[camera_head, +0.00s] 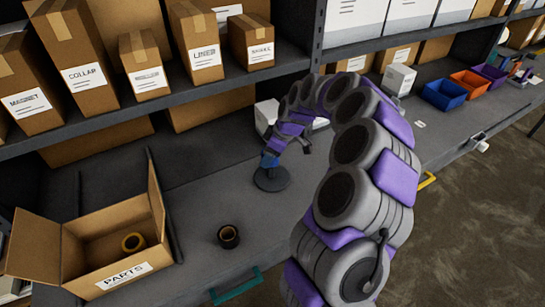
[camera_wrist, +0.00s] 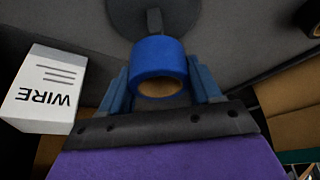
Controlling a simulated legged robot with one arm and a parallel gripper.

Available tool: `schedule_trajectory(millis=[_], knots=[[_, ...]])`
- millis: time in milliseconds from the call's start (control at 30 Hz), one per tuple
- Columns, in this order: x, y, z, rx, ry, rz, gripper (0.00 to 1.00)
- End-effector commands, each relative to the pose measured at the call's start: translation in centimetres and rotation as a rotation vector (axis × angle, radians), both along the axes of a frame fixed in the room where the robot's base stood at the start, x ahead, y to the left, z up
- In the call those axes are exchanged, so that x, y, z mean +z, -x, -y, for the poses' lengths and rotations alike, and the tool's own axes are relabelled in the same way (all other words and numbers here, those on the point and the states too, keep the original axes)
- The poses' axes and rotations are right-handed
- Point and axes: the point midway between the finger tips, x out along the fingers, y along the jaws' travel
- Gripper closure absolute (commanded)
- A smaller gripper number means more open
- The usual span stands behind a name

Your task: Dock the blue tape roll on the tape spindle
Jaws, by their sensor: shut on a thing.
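The blue tape roll (camera_wrist: 158,55) is between the two fingers of my gripper (camera_wrist: 160,72) in the wrist view, with its brown core facing the camera. My gripper is shut on it. In the head view, the roll is a small blue patch (camera_head: 269,161) just above the spindle's dark round base. The tape spindle (camera_head: 271,181) stands on the grey bench; its disc base (camera_wrist: 125,15) and part of its thin post (camera_wrist: 154,20) show beyond the roll in the wrist view. The roll hides the rest of the post, and I cannot tell whether it is around the post.
A black tape roll (camera_head: 228,237) lies on the bench. An open parts box (camera_head: 90,254) holding a yellow roll (camera_head: 133,242) is at left. A white box marked WIRE (camera_wrist: 45,90) is beside my gripper. Coloured bins (camera_head: 445,95) stand farther right. A shelf of cartons overhangs the back.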

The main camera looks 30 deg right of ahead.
Motion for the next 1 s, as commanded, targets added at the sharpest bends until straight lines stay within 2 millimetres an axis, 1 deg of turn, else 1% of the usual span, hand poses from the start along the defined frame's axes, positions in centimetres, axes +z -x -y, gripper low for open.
schedule_trajectory(millis=[100, 267, 367, 700, 900, 1000], knots=[[-0.4, 0.3, 0.7, 0.038, 0.005, -0.001, 0.68], [-0.6, 0.4, 0.4, 0.053, 0.01, -0.001, 0.68], [-1.2, 0.4, 0.5, 0.052, 0.009, -0.002, 0.68], [-4.4, 0.4, 1.3, 0.049, 0.002, 0.0, 0.68], [-5.9, 0.4, 0.9, 0.051, 0.004, -0.001, 0.68], [-6.1, 0.5, 0.6, 0.053, 0.007, -0.001, 0.68]])
